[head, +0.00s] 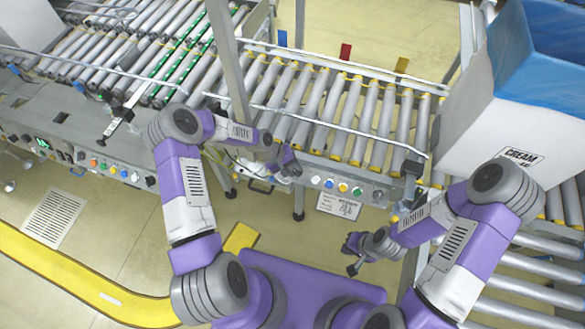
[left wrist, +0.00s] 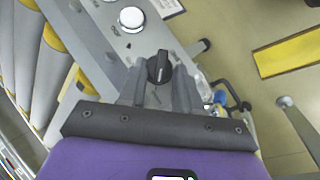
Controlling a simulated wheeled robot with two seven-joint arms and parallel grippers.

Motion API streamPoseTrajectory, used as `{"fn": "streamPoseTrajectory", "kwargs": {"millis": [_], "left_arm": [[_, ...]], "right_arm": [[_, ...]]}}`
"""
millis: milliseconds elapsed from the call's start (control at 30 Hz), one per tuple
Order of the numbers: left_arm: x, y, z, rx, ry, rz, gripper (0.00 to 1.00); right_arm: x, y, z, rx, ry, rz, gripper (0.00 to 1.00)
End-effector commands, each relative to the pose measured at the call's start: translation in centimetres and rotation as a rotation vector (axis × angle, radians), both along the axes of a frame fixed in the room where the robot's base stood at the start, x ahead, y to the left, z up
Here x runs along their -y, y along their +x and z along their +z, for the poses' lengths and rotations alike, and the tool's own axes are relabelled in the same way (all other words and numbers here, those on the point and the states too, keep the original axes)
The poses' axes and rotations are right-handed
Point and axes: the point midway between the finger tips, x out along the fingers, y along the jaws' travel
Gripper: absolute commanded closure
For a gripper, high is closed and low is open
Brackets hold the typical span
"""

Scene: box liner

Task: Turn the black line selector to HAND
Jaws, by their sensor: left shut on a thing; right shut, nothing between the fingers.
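The black line selector (left wrist: 158,67) is a round black knob with a raised grip bar on the grey control panel, in the middle of the left wrist view. The fingers of my left gripper (left wrist: 159,83) are shut on it from both sides. In the head view my left gripper (head: 290,168) is at the left end of the panel with the coloured buttons and covers the selector there. My right gripper (head: 350,257) is shut and empty, low over the floor and away from the panel.
A white button (left wrist: 131,18) sits beside the selector. More coloured buttons (head: 343,187) and a label plate (head: 339,205) are to its right. The roller conveyor (head: 330,110) runs behind. A large box with a blue liner (head: 545,65) stands at the right.

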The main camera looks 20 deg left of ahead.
Motion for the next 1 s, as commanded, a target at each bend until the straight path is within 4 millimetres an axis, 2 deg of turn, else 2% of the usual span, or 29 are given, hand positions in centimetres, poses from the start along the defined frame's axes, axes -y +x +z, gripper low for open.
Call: {"fn": "streamPoseTrajectory", "kwargs": {"millis": [33, 67, 100, 433, 800, 1000], "left_arm": [[0.1, -0.2, -0.1, -0.005, -0.002, -0.001, 0.97], [0.1, -0.2, -0.1, -0.005, -0.002, -0.001, 0.65], [0.1, -0.2, -0.1, -0.005, -0.002, -0.001, 0.62], [-0.2, -0.1, 0.4, -0.002, 0.000, 0.000, 0.62], [-3.0, -0.9, 5.5, -0.003, 0.000, 0.002, 0.62], [-3.5, -1.1, 6.5, -0.004, -0.001, -0.001, 0.62]], "right_arm": [[0.0, 0.0, 0.0, 0.000, 0.000, 0.000, 1.00], [0.0, 0.0, 0.0, 0.000, 0.000, 0.000, 1.00], [0.0, 0.0, 0.0, 0.000, 0.000, 0.000, 1.00], [0.0, 0.0, 0.2, 0.000, 0.000, 0.000, 1.00], [0.0, 0.0, 1.8, 0.000, 0.000, 0.000, 1.00], [0.0, 0.0, 2.0, 0.000, 0.000, 0.000, 1.00]]}}
